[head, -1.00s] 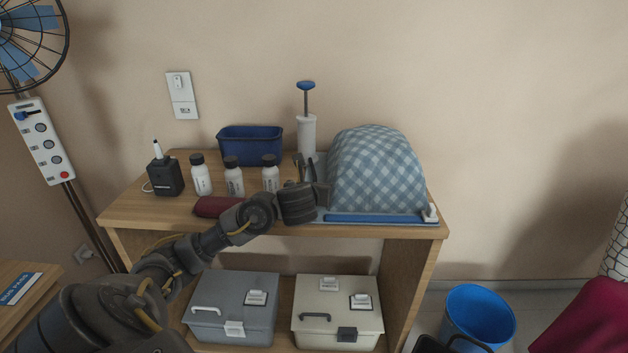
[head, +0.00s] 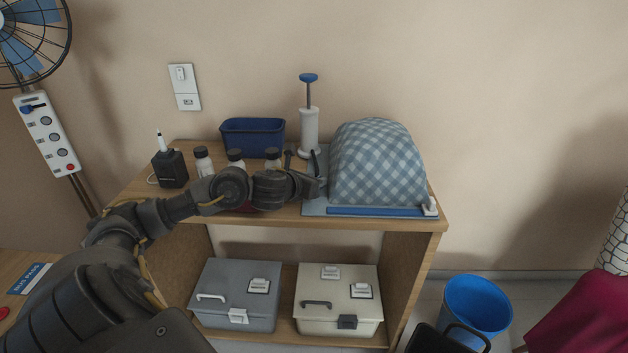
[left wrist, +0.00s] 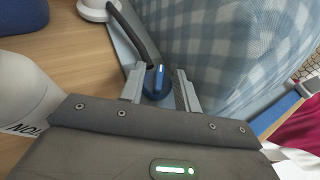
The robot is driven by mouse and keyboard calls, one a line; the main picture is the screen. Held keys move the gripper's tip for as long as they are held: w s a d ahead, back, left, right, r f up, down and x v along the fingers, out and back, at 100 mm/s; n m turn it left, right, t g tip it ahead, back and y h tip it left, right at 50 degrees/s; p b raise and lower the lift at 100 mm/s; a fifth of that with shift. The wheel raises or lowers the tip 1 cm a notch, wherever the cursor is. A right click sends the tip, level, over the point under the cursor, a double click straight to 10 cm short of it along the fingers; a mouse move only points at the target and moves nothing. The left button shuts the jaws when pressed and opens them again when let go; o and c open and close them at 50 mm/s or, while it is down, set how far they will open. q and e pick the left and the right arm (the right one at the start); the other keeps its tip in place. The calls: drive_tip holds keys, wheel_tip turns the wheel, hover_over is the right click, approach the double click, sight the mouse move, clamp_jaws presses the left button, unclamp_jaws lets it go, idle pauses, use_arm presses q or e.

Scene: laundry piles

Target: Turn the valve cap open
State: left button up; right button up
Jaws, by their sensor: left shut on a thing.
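My left gripper (head: 318,186) reaches over the shelf top from the left to the left edge of the blue checked bag (head: 376,165). In the left wrist view its two fingers (left wrist: 158,84) are shut on a small blue cap (left wrist: 156,82) with a pale mark on it. The cap sits beside the bag (left wrist: 225,45), at the near end of a dark hose or lever (left wrist: 133,30). In the head view the gripper hides the cap. A white pump (head: 309,130) with a blue handle stands upright behind. My right gripper is not in view.
White bottles (head: 203,162) stand left of the gripper, partly behind my arm. A dark blue bin (head: 252,137) and a black holder (head: 170,168) are farther back and left. A blue strip (head: 375,211) runs along the bag's front edge. Two boxes (head: 236,294) (head: 338,300) fill the lower shelf.

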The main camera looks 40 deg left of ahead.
use_arm(q)
drive_tip(key=shift+f, duration=0.2)
drive_tip(key=o, duration=0.9)
drive_tip(key=shift+r, duration=0.1)
drive_tip(key=shift+s, duration=0.15)
